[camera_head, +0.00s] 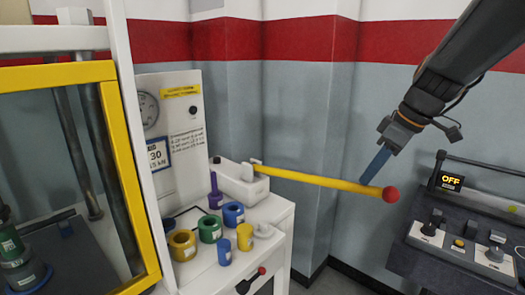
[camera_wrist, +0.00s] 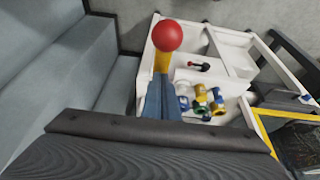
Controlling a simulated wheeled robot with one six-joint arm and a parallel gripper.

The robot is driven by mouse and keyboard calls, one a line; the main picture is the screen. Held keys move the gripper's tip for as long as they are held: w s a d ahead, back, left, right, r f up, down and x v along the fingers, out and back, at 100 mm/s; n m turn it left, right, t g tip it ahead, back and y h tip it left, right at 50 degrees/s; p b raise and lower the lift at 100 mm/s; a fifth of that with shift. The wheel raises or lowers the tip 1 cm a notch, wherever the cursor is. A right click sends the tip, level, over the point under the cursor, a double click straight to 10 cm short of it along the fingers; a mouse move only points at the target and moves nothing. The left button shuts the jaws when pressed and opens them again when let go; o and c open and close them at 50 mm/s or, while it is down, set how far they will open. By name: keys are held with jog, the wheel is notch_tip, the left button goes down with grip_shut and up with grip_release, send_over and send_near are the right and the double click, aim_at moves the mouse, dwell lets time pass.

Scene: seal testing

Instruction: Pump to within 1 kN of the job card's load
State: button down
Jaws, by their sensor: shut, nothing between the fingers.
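The pump's yellow handle (camera_head: 325,180) reaches right from the white pump block (camera_head: 240,184) and ends in a red knob (camera_head: 390,194). It lies nearly level, sloping slightly down to the knob. My gripper (camera_head: 366,181) is shut and empty, with its blue fingertips at the handle just left of the knob; I cannot tell if they touch it. In the wrist view the red knob (camera_wrist: 168,35) is just beyond my blue fingers (camera_wrist: 165,88). A card (camera_head: 158,154) shows "30" and "kN", partly cut off by the press frame. A round gauge (camera_head: 148,109) is above it; its reading is too small to tell.
Several coloured rings, including a green one (camera_head: 210,229), stand on the white bench (camera_head: 262,216). A lever with a red knob (camera_head: 251,281) is on the bench front. The yellow-framed press (camera_head: 128,170) is at left. A control panel (camera_head: 465,245) with an "OFF" display (camera_head: 451,182) is at right.

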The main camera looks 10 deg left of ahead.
notch_tip(320, 180, down, 13)
jog(key=b, duration=0.8)
jog(key=shift+s+d+r, duration=0.15)
jog(key=shift+d+r, duration=0.05)
dwell(0.3)
jog(key=r+p, duration=0.3)
jog(key=r, duration=0.1)
jog(key=r+p, duration=0.3)
jog(key=r, duration=0.2)
jog(key=r+p, duration=0.2)
jog(key=r, duration=0.2)
jog(key=shift+a+r+p, duration=0.25)
jog(key=shift+p, duration=0.15)
jog(key=shift+f, duration=0.1)
notch_tip(320, 180, down, 13)
jog(key=b, duration=0.9)
jog(key=shift+d+f+b, duration=0.2)
jog(key=shift+d+b, duration=0.05)
jog(key=shift+b, duration=0.1)
